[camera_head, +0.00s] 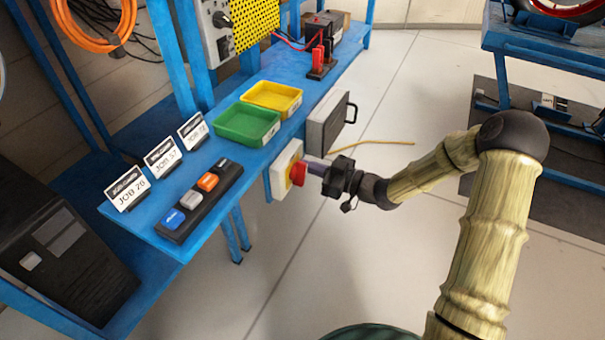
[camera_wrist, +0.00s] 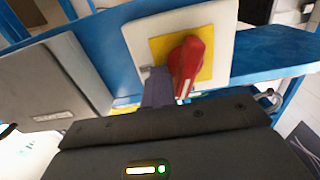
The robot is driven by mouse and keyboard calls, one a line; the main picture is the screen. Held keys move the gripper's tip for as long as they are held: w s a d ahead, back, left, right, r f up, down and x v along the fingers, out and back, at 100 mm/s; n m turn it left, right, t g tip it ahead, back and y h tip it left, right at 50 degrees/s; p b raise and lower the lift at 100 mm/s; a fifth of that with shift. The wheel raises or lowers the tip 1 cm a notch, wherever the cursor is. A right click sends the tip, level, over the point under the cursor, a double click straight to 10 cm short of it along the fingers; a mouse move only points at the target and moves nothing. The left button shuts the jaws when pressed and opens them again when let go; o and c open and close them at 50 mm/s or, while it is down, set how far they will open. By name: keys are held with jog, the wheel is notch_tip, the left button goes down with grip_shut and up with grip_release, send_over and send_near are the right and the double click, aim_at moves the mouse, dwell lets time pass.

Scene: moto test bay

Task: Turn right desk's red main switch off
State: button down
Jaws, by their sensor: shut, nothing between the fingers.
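The red main switch (camera_head: 298,172) sits on a yellow plate in a pale box (camera_head: 283,167) on the front edge of the blue desk. In the wrist view the red handle (camera_wrist: 185,66) stands near upright, leaning a little, on the yellow plate (camera_wrist: 208,60) with the white surround (camera_wrist: 137,37). My gripper (camera_head: 308,169) is at the switch, with its fingers (camera_wrist: 158,88) shut beside the lower left of the handle. They hold nothing. I cannot tell whether they touch the handle. The gripper body hides the lower part of the box in the wrist view.
The blue desk (camera_head: 225,185) bears a green tray (camera_head: 247,125), a yellow tray (camera_head: 272,97), job cards (camera_head: 162,158) and a button strip (camera_head: 200,200). A grey box with a handle (camera_head: 326,122) hangs right of the switch. A yellow cable (camera_head: 375,142) lies beyond. The floor in front is clear.

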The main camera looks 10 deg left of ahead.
jog(key=shift+s+a+r+p, duration=0.15)
jog(key=shift+s+r+p, duration=0.1)
jog(key=shift+r+p, duration=0.2)
dwell(0.4)
jog(key=shift+f, duration=0.15)
jog(key=shift+w+f+b, duration=0.15)
jog(key=shift+f+b, duration=0.15)
jog(key=shift+f, duration=0.15)
jog(key=p+v, duration=0.2)
jog(key=v, duration=0.6)
dwell(0.7)
jog(key=shift+w, duration=0.15)
